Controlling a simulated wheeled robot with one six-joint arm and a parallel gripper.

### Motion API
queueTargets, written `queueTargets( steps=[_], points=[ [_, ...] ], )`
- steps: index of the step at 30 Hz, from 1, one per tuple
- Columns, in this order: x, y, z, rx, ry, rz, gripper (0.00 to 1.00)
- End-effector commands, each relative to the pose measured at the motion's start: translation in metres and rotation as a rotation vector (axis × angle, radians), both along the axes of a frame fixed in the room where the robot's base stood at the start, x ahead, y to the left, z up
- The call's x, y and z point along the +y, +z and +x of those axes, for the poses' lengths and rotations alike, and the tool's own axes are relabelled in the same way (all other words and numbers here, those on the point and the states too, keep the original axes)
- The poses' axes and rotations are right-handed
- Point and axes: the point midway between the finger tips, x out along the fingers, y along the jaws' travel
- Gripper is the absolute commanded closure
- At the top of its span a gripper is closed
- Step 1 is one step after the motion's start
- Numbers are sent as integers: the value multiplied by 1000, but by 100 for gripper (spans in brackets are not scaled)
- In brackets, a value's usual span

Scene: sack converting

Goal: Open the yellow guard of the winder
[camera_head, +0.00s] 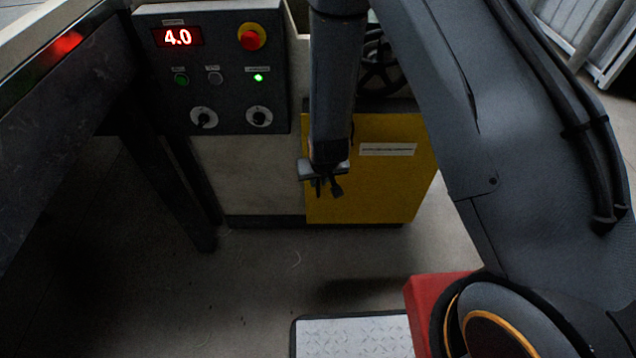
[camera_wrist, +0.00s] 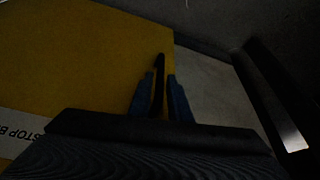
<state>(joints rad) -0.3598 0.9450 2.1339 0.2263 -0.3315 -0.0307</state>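The yellow guard (camera_head: 392,190) is a flat panel with a white label strip, low on the winder's front. It looks shut, flush with the pale panel beside it. In the wrist view the guard (camera_wrist: 70,60) fills the left side. A dark bar-like handle (camera_wrist: 159,72) stands near its edge. My gripper (camera_head: 327,188) is in front of the guard's left edge. In the wrist view my gripper (camera_wrist: 160,90) has a finger on each side of the handle, with a narrow gap visible, so it looks open around it. The handle is hard to make out in the head view.
The control panel (camera_head: 215,75) with a red stop button (camera_head: 250,37), a 4.0 display and a lit green lamp is above left. A dark table frame (camera_head: 70,110) stands at left. A grey tread plate (camera_head: 352,337) lies on the floor in front; floor before the guard is clear.

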Motion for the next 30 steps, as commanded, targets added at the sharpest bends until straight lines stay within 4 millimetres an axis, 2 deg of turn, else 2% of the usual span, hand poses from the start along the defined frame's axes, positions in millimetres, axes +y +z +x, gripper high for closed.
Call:
queueTargets(
  steps=[1, 6, 15, 18, 19, 30],
  points=[
    [0, -7, 2, 1, 0, 0, 83],
    [1, -18, 7, 0, 0, 0, 83],
    [1, -20, 8, 0, 0, 0, 83],
    [1, -20, 8, 0, 0, 0, 98],
    [1, -20, 8, 0, 0, 0, 100],
    [6, -20, 4, 1, 22, 0, 100]
  ],
)
